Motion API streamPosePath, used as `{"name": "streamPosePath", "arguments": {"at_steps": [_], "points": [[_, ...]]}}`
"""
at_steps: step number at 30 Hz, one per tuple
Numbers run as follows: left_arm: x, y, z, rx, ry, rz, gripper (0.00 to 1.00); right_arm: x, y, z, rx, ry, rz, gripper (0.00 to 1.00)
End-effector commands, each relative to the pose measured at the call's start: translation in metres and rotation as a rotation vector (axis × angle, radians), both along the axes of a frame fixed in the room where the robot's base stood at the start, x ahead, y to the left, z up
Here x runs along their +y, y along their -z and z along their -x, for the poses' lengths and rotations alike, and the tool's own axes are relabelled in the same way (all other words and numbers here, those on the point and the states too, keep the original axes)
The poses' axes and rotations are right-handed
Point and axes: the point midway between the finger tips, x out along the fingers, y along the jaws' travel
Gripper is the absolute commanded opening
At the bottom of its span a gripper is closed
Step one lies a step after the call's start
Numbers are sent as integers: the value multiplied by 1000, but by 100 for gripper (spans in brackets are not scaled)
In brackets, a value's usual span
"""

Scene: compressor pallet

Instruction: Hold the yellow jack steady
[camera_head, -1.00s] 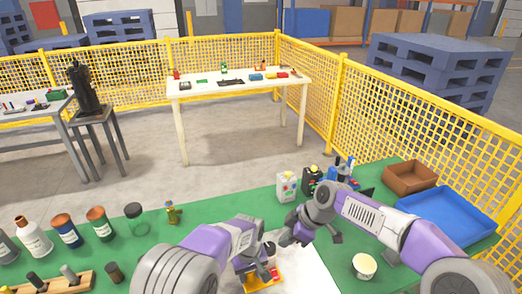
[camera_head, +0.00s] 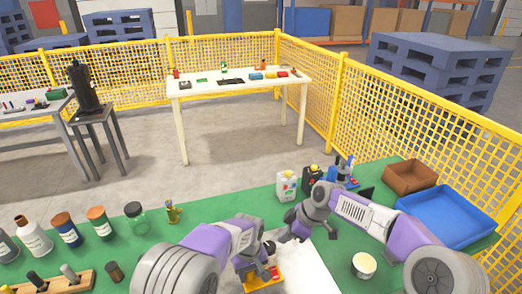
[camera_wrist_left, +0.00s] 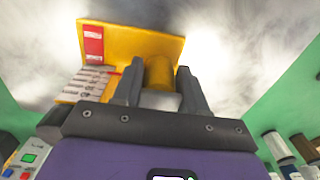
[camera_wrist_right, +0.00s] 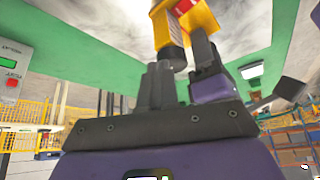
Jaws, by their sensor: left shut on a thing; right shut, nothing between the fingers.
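The yellow jack (camera_head: 262,281) stands on a pale sheet at the table's front, partly hidden behind my left arm. In the left wrist view, its yellow plate (camera_wrist_left: 140,45) with a red and white label lies beyond the fingers, and its yellow cylinder (camera_wrist_left: 159,72) sits between them. My left gripper (camera_wrist_left: 160,88) is shut on the jack. My right gripper (camera_wrist_right: 158,85) is shut and empty. In the right wrist view, the jack (camera_wrist_right: 200,20) appears just beyond its fingers, close to the left gripper; whether they touch I cannot tell.
Bottles and jars (camera_head: 68,230) line the green table's left side. White (camera_head: 287,186) and black canisters stand behind my right gripper. A blue tray (camera_head: 447,216), a brown box (camera_head: 410,175) and a cream tub (camera_head: 364,265) are at right. Yellow fencing surrounds the area.

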Motion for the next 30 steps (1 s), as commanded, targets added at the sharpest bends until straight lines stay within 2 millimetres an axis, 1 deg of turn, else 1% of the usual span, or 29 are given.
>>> {"name": "streamPosePath", "arguments": {"at_steps": [1, 3, 9, 30], "points": [[0, 3, 2, 9, 1, -3, 0, 0, 7, 0, 2, 0, 1, 0], [0, 3, 2, 9, 1, -3, 0, 0, 14, 0, 2, 0, 1, 0], [0, 3, 2, 8, 1, -2, 0, 0, 26, 0, 0, 0, 0, 0], [0, 3, 2, 6, 1, -2, 0, 3, 27, 1, 0, -1, 0, 0]]}}
